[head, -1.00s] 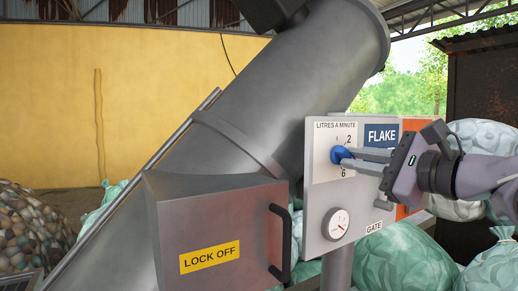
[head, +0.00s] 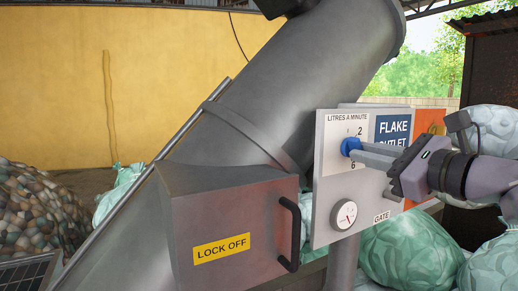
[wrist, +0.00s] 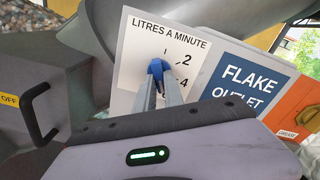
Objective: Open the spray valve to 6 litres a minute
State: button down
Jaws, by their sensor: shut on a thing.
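The spray valve is a blue knob (head: 350,146) on a white dial panel headed LITRES A MINUTE, on the grey control board (head: 322,190). In the head view, the 2 shows above right of the knob and the 6 below it. My gripper (head: 361,151) reaches in from the right, with its fingers shut on the knob. The wrist view also shows the blue knob (wrist: 156,67) between my fingertips (wrist: 160,84). I cannot tell exactly which mark the knob points to.
A round gauge (head: 344,215) sits below the dial; its reading is too small to tell. A blue FLAKE OUTLET sign (head: 393,130) is right of the dial. A grey LOCK OFF box (head: 225,235) with a black handle (head: 290,232) stands left. Green sacks (head: 410,250) lie behind and below.

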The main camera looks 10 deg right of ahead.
jog(key=c, duration=1.4)
grip_release()
jog(key=shift+c, duration=0.2)
jog(key=shift+s+d, duration=0.1)
jog(key=b+v, duration=0.2)
jog(key=v, duration=1.5)
jog(key=shift+s, duration=0.15)
